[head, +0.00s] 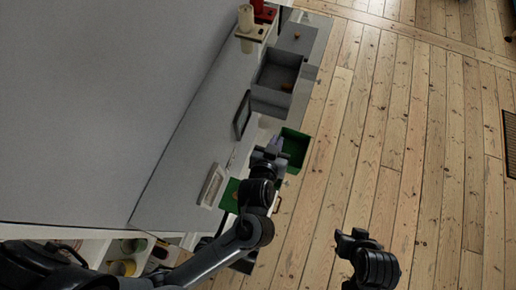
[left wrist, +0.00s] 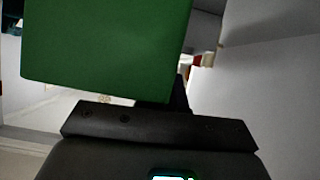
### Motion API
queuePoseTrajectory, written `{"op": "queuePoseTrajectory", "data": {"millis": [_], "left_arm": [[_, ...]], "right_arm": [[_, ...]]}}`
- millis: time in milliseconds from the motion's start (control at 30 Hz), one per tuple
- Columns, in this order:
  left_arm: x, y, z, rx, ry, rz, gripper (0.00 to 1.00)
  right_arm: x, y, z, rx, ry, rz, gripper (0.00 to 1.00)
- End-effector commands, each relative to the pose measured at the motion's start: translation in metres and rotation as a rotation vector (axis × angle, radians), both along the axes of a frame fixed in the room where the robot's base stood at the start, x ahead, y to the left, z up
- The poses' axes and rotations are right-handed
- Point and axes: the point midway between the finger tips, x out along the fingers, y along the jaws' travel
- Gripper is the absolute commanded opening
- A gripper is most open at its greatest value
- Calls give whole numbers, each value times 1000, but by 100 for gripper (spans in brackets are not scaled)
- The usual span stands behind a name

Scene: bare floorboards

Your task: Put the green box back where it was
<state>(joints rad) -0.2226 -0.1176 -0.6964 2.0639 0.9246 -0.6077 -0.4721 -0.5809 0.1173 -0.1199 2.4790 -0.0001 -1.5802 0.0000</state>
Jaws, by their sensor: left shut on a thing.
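A green box (head: 296,147), open with a dark inside, is at the right edge of the grey surface in the head view. My left gripper (head: 272,152) is shut on it at the box's left side. In the left wrist view the green box (left wrist: 105,45) fills the upper left as a flat face, above the dark gripper body. The fingertips and the box's underside are hidden. A second green piece (head: 229,194) shows beside my left forearm, partly covered by it. My right gripper (head: 356,238) hangs over the floor, apart from everything; its finger gap is unclear.
A cream bottle (head: 246,20) and a red thing (head: 264,12) stand at the far end. Floorboards (head: 400,130) to the right are clear.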

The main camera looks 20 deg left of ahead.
Motion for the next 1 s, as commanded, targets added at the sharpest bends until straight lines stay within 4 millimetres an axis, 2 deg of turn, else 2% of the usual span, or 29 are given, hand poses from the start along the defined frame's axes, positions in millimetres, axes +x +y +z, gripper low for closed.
{"op": "queuePoseTrajectory", "data": {"millis": [33,233,700,833,1000], "left_arm": [[1,0,-7,-2,-1,1,0],[5,13,-20,-1,-1,1,0],[27,96,-71,0,-1,1,0],[30,108,-78,-3,-1,1,0],[32,112,-81,-5,1,1,0]], "right_arm": [[1,0,-8,2,-2,-1,43],[1,1,-18,4,-5,-2,43],[1,-1,-51,-5,-4,4,43],[1,-2,-54,-8,-4,6,43],[1,-2,-56,-6,-3,5,43]]}}
